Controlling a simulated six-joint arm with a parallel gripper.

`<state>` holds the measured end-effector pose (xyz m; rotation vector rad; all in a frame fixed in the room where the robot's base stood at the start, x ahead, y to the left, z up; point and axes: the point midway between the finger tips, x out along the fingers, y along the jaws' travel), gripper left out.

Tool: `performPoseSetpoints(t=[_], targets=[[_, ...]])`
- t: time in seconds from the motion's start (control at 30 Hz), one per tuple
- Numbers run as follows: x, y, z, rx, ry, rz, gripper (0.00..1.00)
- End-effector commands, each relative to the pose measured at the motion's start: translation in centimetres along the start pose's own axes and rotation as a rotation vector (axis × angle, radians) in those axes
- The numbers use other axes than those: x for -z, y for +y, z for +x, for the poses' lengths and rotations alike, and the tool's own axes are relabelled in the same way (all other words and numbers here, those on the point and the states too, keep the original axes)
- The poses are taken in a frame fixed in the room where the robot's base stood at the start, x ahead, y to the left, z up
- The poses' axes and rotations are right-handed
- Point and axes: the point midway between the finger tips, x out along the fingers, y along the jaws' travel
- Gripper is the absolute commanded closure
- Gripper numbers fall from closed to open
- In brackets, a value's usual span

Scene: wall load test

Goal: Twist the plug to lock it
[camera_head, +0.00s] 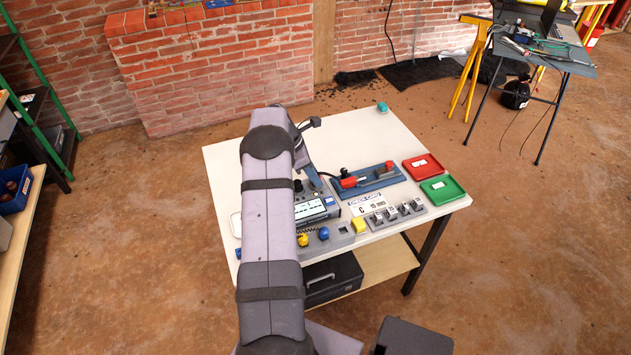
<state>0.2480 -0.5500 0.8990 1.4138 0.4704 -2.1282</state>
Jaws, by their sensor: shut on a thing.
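My gripper (313,178) points down over the back of a grey tester (318,208) with a lit screen, on the white table (366,134). My own arm partly covers it. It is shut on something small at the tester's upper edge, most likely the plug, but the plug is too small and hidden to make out. I cannot tell how far the plug is turned. A dark cable runs from beside the gripper toward a blue fixture (384,180) with red parts, to the right.
Yellow (303,240) and blue (323,234) knobs sit in front of the tester. A card (366,204), a grey switch block (397,213), a red tray (421,167) and a green tray (442,189) lie to the right. A teal item (382,107) stands at the back corner.

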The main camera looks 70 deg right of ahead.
Motion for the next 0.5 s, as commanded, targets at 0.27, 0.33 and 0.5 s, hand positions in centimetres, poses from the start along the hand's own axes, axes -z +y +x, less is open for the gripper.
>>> performPoseSetpoints(t=[0.27, 0.33, 0.5], targets=[[-0.01, -0.56, 0.33, 0.048, -0.001, 0.069, 1.00], [-0.01, -0.59, 0.34, 0.049, -0.001, 0.068, 1.00], [0.04, -0.61, 0.47, 0.056, -0.001, 0.083, 1.00]])
